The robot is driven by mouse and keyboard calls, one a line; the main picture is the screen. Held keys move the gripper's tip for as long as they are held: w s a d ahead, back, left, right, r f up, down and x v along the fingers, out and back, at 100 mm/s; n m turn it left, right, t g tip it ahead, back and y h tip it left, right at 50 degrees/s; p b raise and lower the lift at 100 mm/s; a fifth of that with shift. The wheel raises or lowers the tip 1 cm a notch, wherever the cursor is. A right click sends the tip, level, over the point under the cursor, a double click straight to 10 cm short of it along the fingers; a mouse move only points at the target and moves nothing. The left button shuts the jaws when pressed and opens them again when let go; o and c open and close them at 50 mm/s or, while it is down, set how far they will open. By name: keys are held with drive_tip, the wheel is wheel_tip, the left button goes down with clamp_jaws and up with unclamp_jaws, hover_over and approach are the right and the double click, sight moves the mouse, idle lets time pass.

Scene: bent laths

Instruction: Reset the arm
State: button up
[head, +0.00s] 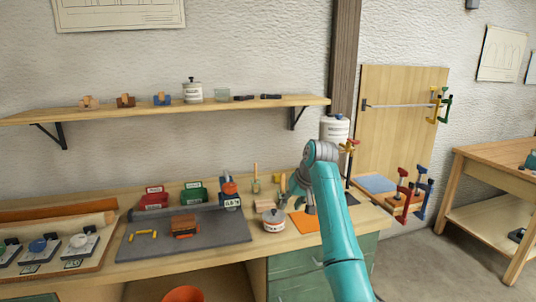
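My arm (336,225) is teal and grey. It rises from the bottom right of the head view and reaches over the right part of the workbench (190,250). Its wrist bends down near a grey lidded pot (273,219) and an orange mat (305,222). My gripper (289,193) is small and partly hidden by my own wrist. I cannot make out its fingers, or whether it holds anything.
A dark grey mat (140,251) holds a brown block (183,223) and yellow pieces. Red (154,199) and green (192,193) bins stand behind it. A wall shelf (150,110) carries small tools and jars. Clamps (405,195) stand at the right. A second table (500,180) is further right.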

drive_tip(key=s+d+f+m+t, duration=0.15)
drive_tip(key=s+f, duration=0.25)
drive_tip(key=f, duration=0.9)
drive_tip(key=s+d+f+t, duration=0.15)
drive_tip(key=s+f, duration=0.25)
drive_tip(key=f, duration=1)
drive_tip(key=s+d+f+t+h, duration=0.1)
drive_tip(key=s+d+f, duration=0.1)
drive_tip(key=s+f, duration=0.8)
drive_tip(key=s+d+f+t+h, duration=0.15)
drive_tip(key=s+f, duration=0.35)
drive_tip(key=s, duration=0.8)
drive_tip(key=s+d+r+t, duration=0.1)
drive_tip(key=s+d+r, duration=0.1)
drive_tip(key=s, duration=1.1)
drive_tip(key=s+d+r+t, duration=0.1)
drive_tip(key=s+d+r, duration=0.1)
drive_tip(key=s, duration=1.1)
drive_tip(key=s+r+t, duration=0.2)
drive_tip(key=s+r, duration=1.4)
drive_tip(key=r, duration=0.2)
drive_tip(key=shift+d+r+m+t+h, duration=0.2)
drive_tip(key=shift+d+m+t+h, duration=0.1)
drive_tip(key=shift+m+t+h, duration=0.05)
